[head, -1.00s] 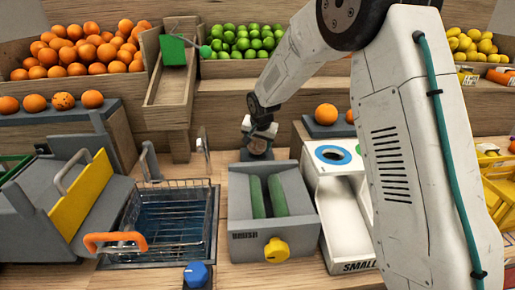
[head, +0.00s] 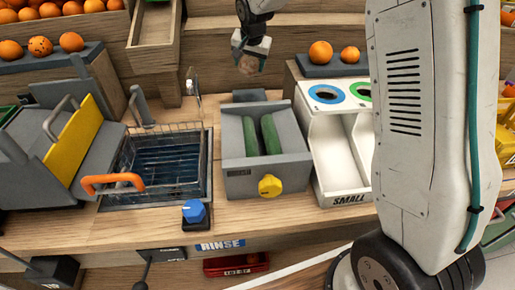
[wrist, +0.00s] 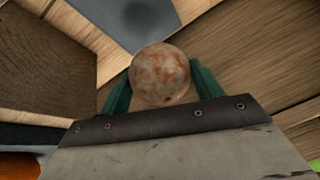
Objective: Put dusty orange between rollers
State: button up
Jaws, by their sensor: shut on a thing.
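The dusty orange (wrist: 160,75) is brownish and mottled, and sits between the green fingers of my gripper (wrist: 160,90) in the wrist view. In the head view my gripper (head: 251,60) is small, with the dusty orange (head: 248,65) under it, raised behind the grey brush machine. The machine holds two upright-edged green rollers (head: 260,135) side by side with a narrow gap. A yellow knob (head: 270,186) is on its front. The orange is behind and above the rollers, apart from them.
A wire basket in a sink (head: 165,160) stands left of the machine. A white sorting chute (head: 335,155) with coloured rings stands close on the right. Oranges (head: 320,52) rest on a dark pad behind it. A wooden chute (head: 155,40) is at the back left.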

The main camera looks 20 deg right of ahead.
dwell(0.4)
jog(key=s+a+r, duration=0.1)
jog(key=s+a, duration=0.1)
jog(key=s, duration=0.7)
jog(key=s+a+r, duration=0.1)
jog(key=s+r, duration=0.1)
jog(key=s, duration=0.8)
jog(key=s+a+r, duration=0.1)
jog(key=s+a, duration=0.1)
jog(key=s, duration=0.8)
jog(key=shift+a+r, duration=0.3)
jog(key=shift+a, duration=0.05)
jog(key=shift+s, duration=0.1)
notch_tip(320, 180, down, 7)
jog(key=shift+w+r, duration=0.2)
jog(key=shift+w, duration=0.2)
jog(key=o, duration=1.2)
jog(key=shift+c, duration=0.2)
